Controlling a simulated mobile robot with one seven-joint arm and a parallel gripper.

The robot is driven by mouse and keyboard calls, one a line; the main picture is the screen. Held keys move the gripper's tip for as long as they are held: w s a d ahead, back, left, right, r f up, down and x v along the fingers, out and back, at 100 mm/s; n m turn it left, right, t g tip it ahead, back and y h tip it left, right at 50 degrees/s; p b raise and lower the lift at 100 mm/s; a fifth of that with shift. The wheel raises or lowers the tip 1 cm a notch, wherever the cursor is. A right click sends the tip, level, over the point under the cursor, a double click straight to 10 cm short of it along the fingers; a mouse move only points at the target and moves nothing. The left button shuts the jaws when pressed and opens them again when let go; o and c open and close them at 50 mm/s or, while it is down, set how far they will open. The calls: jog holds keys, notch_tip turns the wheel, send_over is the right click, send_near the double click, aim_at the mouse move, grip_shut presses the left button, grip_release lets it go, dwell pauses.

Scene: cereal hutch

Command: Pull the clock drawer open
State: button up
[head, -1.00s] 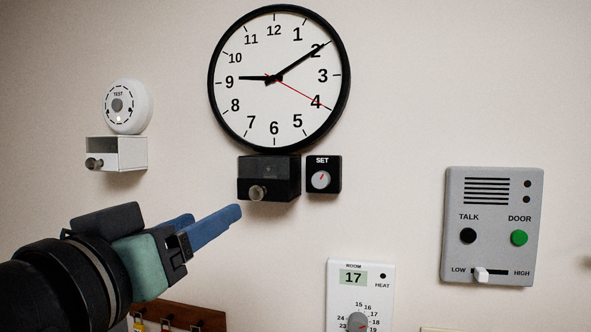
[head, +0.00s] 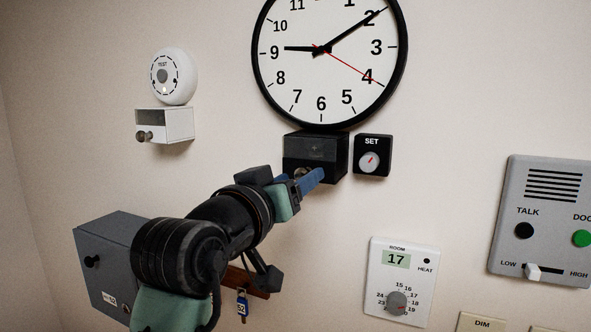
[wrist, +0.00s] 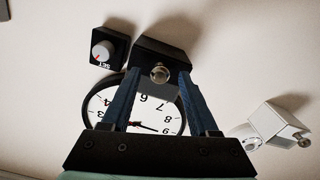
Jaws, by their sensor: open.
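The clock drawer (head: 315,148) is a black box on the wall under the round clock (head: 328,60). No gap shows at its front. In the wrist view the drawer (wrist: 163,50) has a round metallic knob (wrist: 160,73). My gripper (head: 303,177) is in front of the drawer's lower part, its blue fingers pointing at it and partly hiding the knob in the head view. In the wrist view my open gripper (wrist: 159,75) has one fingertip on each side of the knob, with space between; contact cannot be told.
A black SET dial box (head: 373,156) is close to the drawer's right. A white drawer box (head: 165,124) under a round TEST device (head: 175,76) is to the left. A grey cabinet (head: 105,262), a thermostat (head: 400,278) and an intercom (head: 541,220) are lower. Bare wall lies between.

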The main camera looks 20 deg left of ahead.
jog(key=shift+w, duration=0.1)
grip_shut()
dwell(1.4)
